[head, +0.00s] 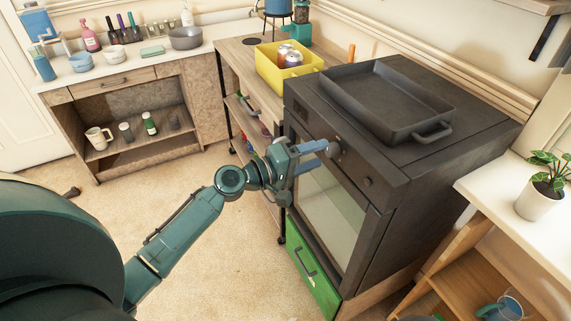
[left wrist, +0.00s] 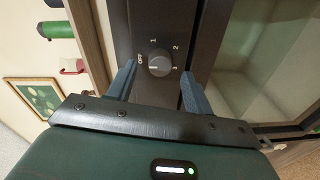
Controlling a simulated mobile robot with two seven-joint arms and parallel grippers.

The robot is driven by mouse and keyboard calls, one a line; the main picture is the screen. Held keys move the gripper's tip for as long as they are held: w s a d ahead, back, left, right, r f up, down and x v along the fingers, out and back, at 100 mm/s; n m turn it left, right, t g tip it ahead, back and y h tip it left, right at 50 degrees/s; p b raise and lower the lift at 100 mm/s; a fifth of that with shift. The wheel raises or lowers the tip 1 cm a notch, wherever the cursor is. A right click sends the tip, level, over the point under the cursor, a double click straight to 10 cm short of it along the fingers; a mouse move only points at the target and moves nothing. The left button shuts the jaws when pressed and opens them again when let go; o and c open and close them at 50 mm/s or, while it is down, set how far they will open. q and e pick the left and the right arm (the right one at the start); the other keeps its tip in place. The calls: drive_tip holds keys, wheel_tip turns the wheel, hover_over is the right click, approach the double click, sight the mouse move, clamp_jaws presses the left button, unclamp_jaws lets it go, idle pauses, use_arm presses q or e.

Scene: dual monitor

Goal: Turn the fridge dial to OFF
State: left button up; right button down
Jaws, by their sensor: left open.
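The dial (left wrist: 160,63) is a round grey knob on a dark panel, with OFF, 1, 2 and 3 marked around it in the left wrist view. A pale mark shows on its face, but I cannot tell surely which label it points at. My left gripper (left wrist: 158,70) is open, with one blue finger on each side of the dial; whether they touch it I cannot tell. In the head view the left gripper (head: 322,152) is at the upper front panel of the dark glass-doored appliance (head: 400,190). My right gripper is not in view.
A black tray (head: 385,100) lies on top of the appliance. A yellow box (head: 270,72) with cans stands on the counter beside it. A green drawer (head: 312,270) is below the glass door. A potted plant (head: 542,195) stands at the right.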

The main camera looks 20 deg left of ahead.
use_arm(q)
drive_tip(key=b+v, duration=0.2)
drive_tip(key=v, duration=0.8)
drive_tip(key=shift+s+a, duration=0.2)
drive_tip(key=shift+s, duration=0.1)
